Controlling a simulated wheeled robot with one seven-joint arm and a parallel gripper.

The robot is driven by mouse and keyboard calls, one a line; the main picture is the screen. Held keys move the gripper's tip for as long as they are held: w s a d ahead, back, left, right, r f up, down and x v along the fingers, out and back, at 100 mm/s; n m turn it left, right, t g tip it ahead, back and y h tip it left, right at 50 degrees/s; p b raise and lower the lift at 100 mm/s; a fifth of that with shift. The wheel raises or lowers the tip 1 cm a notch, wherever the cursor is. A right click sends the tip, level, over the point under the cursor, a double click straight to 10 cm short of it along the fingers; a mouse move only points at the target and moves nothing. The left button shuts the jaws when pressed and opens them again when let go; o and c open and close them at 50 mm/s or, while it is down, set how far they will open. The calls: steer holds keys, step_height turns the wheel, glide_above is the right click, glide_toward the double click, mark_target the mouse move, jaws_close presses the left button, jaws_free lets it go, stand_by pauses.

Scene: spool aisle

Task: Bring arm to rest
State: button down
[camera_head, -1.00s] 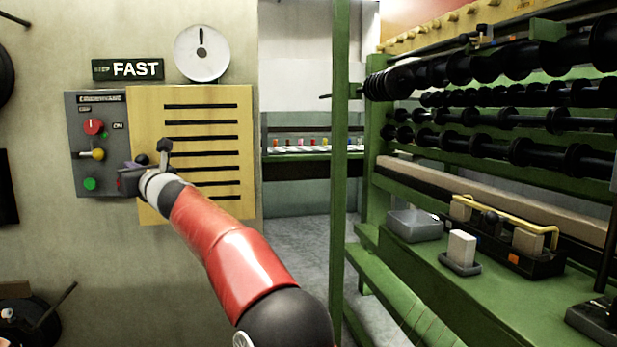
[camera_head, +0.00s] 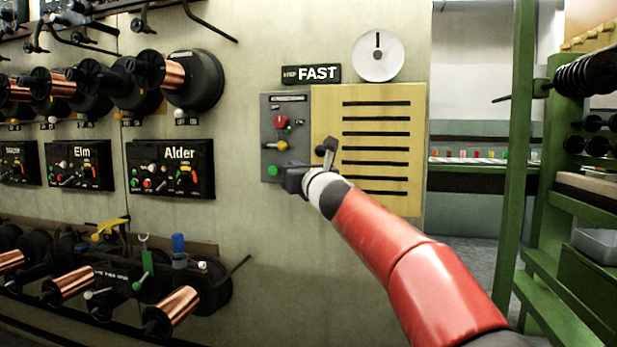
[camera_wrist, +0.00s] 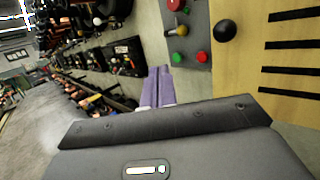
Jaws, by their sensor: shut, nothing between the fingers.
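My gripper (camera_head: 290,178) is at the end of my red arm, raised in front of the grey control panel (camera_head: 271,103) on the wall. In the wrist view its two purple fingers (camera_wrist: 158,80) are together and hold nothing. The panel has a red knob, a yellow-tipped lever (camera_head: 282,145) and a green button (camera_head: 272,171). In the head view the gripper covers part of the panel's lower right. I cannot tell whether it touches the panel.
A yellow slotted board (camera_head: 375,185) is right of the panel. Copper spools (camera_head: 70,283) and dark control boxes (camera_head: 172,168) line the wall at left. A green rack (camera_head: 519,130) stands at right. Open floor (camera_wrist: 40,130) shows in the wrist view.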

steer(key=s+d+f+n+g+p, duration=0.1)
steer(key=s+f+n+g+p, duration=0.1)
steer(key=s+n, duration=0.65)
steer(key=s+d+f+n+g+p, duration=0.1)
steer(key=s+d+f+n+g, duration=0.1)
steer(key=s+n, duration=0.65)
steer(key=s+d+f+n+g+h+p, duration=0.3)
steer(key=s+d+f, duration=0.7)
steer(key=s, duration=0.4)
steer(key=s+d+f+n+g+h+p, duration=0.3)
steer(key=s+d+f+n+g+h, duration=0.2)
steer(key=s+d+f+n, duration=0.5)
steer(key=s+d+f+h, duration=0.1)
steer(key=s+f, duration=0.2)
steer(key=s, duration=0.1)
steer(key=shift+f+h, duration=0.3)
steer(key=shift+h, duration=0.1)
steer(key=shift+a, duration=0.1)
